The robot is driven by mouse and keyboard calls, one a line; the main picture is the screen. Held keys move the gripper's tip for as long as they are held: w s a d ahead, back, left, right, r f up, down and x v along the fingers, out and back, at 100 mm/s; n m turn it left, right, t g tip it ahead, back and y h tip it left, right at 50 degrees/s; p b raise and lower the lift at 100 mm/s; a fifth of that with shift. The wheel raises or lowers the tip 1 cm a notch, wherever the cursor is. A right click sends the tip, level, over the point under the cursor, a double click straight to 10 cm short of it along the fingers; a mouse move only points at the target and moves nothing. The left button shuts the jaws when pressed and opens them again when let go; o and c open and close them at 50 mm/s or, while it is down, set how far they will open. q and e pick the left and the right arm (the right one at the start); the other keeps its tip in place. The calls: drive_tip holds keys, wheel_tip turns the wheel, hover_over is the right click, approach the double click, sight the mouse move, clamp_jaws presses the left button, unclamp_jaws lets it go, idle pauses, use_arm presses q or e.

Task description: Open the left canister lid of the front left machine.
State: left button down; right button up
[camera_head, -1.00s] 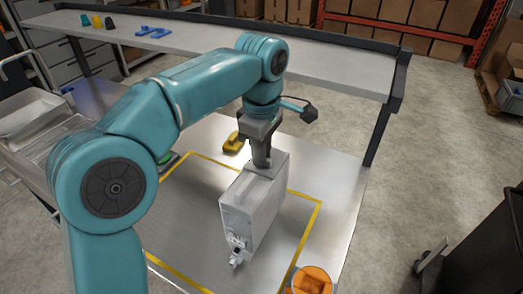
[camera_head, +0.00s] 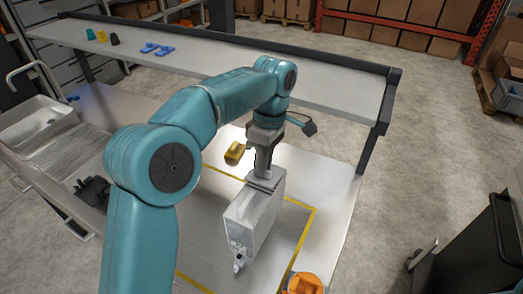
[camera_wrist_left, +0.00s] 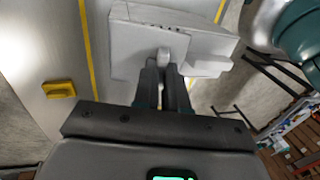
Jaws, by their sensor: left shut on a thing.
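One pale grey, box-shaped machine (camera_head: 255,217) stands on the mat, with a small spout at its lower front. My left gripper (camera_head: 264,174) reaches down to its top from above. In the left wrist view, a flat pale lid (camera_wrist_left: 128,55) lies over part of the machine top (camera_wrist_left: 212,43), and my left gripper (camera_wrist_left: 164,66) is shut on the small tab at its edge. The fingers hide part of the tab, and I cannot tell how far the lid is raised. No second canister lid can be told apart. My right gripper is not in view.
A yellow item (camera_head: 235,153) lies behind the machine, and an orange item (camera_head: 304,284) is at the front edge. Yellow tape (camera_head: 309,223) frames the mat. A long shelf (camera_head: 210,62) runs along the back. A metal tray (camera_head: 45,122) is at left.

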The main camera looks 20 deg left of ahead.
use_arm(q)
drive_tip(key=shift+w+r+g, duration=0.2)
drive_tip(key=shift+w+g, duration=0.05)
drive_tip(key=shift+g, duration=0.15)
drive_tip(key=shift+w+g+b, duration=0.15)
drive_tip(key=shift+g+b, duration=0.25)
drive_tip(key=shift+r, duration=0.1)
drive_tip(key=c, duration=1.2)
unclamp_jaws()
drive_tip(key=shift+o, duration=0.2)
